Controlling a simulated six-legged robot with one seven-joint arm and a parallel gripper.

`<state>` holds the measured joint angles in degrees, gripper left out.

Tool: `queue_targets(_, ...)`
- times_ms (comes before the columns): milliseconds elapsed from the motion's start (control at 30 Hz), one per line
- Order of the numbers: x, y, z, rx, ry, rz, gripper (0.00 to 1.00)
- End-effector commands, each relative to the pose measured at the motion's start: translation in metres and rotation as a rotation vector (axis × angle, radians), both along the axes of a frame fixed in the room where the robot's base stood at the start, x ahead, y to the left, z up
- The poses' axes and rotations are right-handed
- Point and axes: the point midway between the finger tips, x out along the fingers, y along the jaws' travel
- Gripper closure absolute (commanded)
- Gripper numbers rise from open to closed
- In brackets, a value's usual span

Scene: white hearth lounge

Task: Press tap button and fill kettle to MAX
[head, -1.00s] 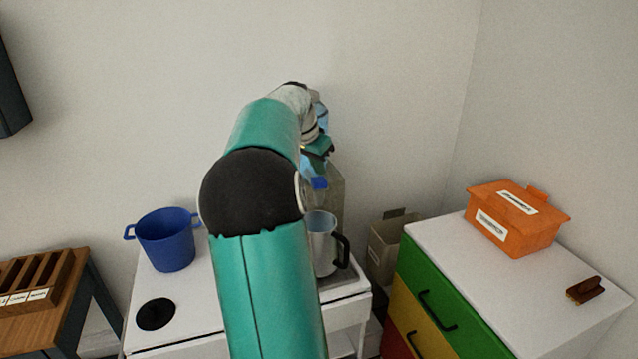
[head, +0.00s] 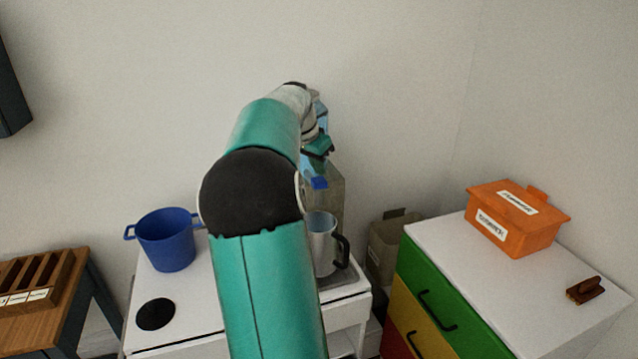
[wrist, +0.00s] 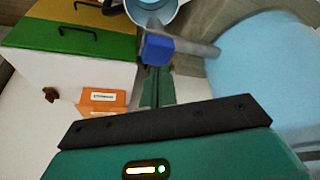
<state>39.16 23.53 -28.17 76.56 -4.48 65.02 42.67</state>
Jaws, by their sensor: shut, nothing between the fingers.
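The blue tap button (head: 319,182) sits on the front of the dispenser (head: 337,195), above the kettle. It also shows in the wrist view (wrist: 158,47), on a grey spout (wrist: 200,49). The metal kettle (head: 321,252) with a black handle stands upright below the tap. Its open top (wrist: 152,12) is cut off at the wrist view's upper edge, and I cannot tell the water level. My gripper (head: 318,150) is shut and empty, above the button in the head view. In the wrist view its fingers (wrist: 153,76) end by the button; contact is unclear.
A large light-blue bottle (wrist: 265,70) is close on the right in the wrist view. A blue pot (head: 168,241) stands on the white counter. A drawer cabinet at right carries an orange box (head: 513,222) and a brown object (head: 585,290). A bin (head: 390,245) stands between.

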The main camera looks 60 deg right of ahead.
Motion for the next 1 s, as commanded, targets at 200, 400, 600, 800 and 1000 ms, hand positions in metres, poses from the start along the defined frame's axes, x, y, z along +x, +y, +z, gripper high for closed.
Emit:
queue_targets(200,0.000,0.000,-0.005,0.000,0.000,0.000,1.00)
queue_targets(400,0.000,0.000,-0.011,0.001,0.001,0.000,1.00)
queue_targets(600,0.000,0.000,-0.016,0.000,0.000,0.000,1.00)
queue_targets(800,0.000,0.000,-0.022,0.001,0.001,0.000,1.00)
queue_targets(1000,0.000,0.000,-0.023,0.002,0.001,-0.001,1.00)
